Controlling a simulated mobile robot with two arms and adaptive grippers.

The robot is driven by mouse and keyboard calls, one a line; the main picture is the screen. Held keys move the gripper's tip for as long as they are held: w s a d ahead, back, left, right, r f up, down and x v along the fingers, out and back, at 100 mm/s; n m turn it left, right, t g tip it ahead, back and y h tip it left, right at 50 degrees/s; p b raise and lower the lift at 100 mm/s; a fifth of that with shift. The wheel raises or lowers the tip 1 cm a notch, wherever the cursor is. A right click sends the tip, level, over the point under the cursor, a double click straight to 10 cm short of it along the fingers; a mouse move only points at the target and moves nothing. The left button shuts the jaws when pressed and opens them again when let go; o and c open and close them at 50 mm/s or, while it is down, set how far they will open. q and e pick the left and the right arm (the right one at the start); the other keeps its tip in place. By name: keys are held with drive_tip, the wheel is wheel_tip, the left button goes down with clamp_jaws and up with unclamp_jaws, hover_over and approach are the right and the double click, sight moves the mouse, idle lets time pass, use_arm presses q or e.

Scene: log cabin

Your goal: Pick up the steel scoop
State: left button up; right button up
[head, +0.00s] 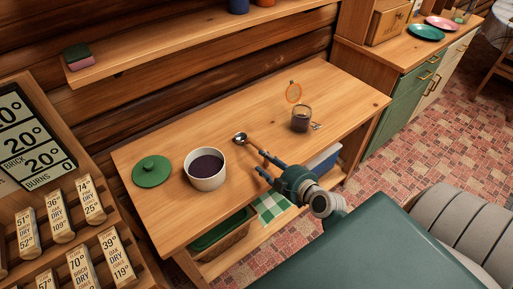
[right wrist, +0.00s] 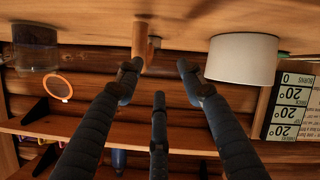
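The steel scoop (head: 240,138) lies on the wooden table (head: 225,128); its round metal bowl points to the upper left and its wooden handle runs back toward my right gripper (head: 262,162). In the right wrist view, which is upside down, the handle (right wrist: 140,36) is end-on just beyond the dark fingers (right wrist: 158,72). The fingers are spread with a clear gap between them. One fingertip is close to the handle; whether it touches I cannot tell. My left gripper is not in view.
A white pot (head: 207,183) of dark contents and a green lid (head: 152,171) stand left of the scoop. A glass jar (head: 301,124) with an orange-ringed lid stands right of it. A wall shelf (head: 190,45) runs above the table's back.

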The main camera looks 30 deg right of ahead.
sight(256, 145)
drive_tip(key=shift+w+d+r+t+h, duration=0.1)
drive_tip(key=shift+w+d+t+h, duration=0.1)
drive_tip(key=shift+w+d, duration=0.35)
drive_tip(key=shift+w+d+t+h, duration=0.1)
drive_tip(key=shift+w+d+h, duration=0.15)
drive_tip(key=shift+d, duration=0.35)
drive_tip(key=x, duration=0.4)
drive_tip(key=shift+a+p, duration=0.15)
drive_tip(key=shift+p, duration=0.15)
drive_tip(key=p+x, duration=0.1)
drive_tip(key=x, duration=0.4)
drive_tip(key=shift+w, duration=0.3)
drive_tip(key=shift+s, duration=0.1)
drive_tip(key=c, duration=0.4)
clamp_jaws()
